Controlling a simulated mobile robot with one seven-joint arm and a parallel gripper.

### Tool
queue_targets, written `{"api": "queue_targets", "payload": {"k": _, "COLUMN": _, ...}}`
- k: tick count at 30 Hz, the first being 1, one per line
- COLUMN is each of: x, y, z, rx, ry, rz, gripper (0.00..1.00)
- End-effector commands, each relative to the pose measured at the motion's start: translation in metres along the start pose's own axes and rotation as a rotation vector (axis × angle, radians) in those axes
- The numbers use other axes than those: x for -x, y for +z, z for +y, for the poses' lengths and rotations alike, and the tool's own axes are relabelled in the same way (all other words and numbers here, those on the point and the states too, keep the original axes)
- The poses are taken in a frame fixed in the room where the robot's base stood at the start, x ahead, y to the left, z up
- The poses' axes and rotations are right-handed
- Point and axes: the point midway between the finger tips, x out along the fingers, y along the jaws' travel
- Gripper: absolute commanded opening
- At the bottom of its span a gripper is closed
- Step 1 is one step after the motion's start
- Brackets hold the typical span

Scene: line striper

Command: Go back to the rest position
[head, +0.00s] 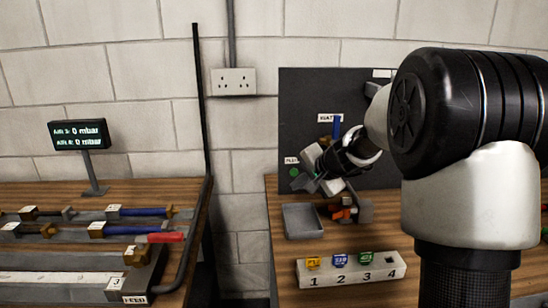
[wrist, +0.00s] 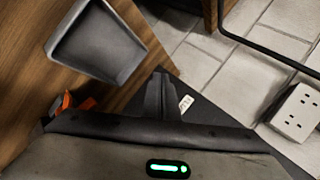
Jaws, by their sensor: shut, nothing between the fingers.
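My gripper (head: 322,180) hangs in front of the dark board at the right bench, above and just behind the grey tray. In the wrist view its dark fingers (wrist: 162,92) are together with nothing between them. My arm's large black and white links fill the right of the head view and hide part of the bench and board.
The grey tray (head: 302,221) looks empty. Orange parts (head: 340,212) sit beside it. A numbered white block (head: 350,270) holds several coloured pieces. The left bench has blue-handled tools (head: 140,211), a display (head: 80,134) and a black rail (head: 201,100). A floor gap separates the benches.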

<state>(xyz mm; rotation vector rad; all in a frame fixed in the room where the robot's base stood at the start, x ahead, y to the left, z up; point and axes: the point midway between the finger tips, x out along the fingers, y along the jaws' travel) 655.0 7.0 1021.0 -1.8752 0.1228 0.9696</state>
Motion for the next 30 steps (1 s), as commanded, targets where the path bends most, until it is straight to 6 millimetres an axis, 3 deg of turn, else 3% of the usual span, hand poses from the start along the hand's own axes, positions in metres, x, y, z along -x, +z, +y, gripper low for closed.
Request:
{"api": "queue_targets", "payload": {"k": 1, "x": 0.023, "y": 0.015, "z": -0.010, "rx": 0.061, "ry": 0.000, "rz": -0.013, "gripper": 0.00}}
{"api": "queue_targets", "payload": {"k": 5, "x": 0.087, "y": 0.068, "z": -0.012, "rx": 0.256, "ry": 0.040, "rz": -0.068, "gripper": 0.00}}
{"api": "queue_targets", "payload": {"k": 9, "x": 0.154, "y": 0.123, "z": 0.012, "rx": 0.469, "ry": 0.117, "rz": -0.114, "gripper": 0.00}}
{"api": "queue_targets", "payload": {"k": 13, "x": 0.204, "y": 0.160, "z": 0.048, "rx": 0.632, "ry": 0.202, "rz": -0.136, "gripper": 0.00}}
{"api": "queue_targets", "payload": {"k": 18, "x": 0.246, "y": 0.185, "z": 0.092, "rx": 0.776, "ry": 0.297, "rz": -0.137, "gripper": 0.00}}
{"api": "queue_targets", "payload": {"k": 27, "x": 0.294, "y": 0.205, "z": 0.158, "rx": 0.947, "ry": 0.445, "rz": -0.109, "gripper": 0.00}}
{"api": "queue_targets", "payload": {"k": 28, "x": 0.304, "y": 0.199, "z": 0.141, "rx": 0.940, "ry": 0.441, "rz": -0.113, "gripper": 0.00}}
{"api": "queue_targets", "payload": {"k": 30, "x": 0.314, "y": 0.196, "z": 0.130, "rx": 0.938, "ry": 0.441, "rz": -0.115, "gripper": 0.00}}
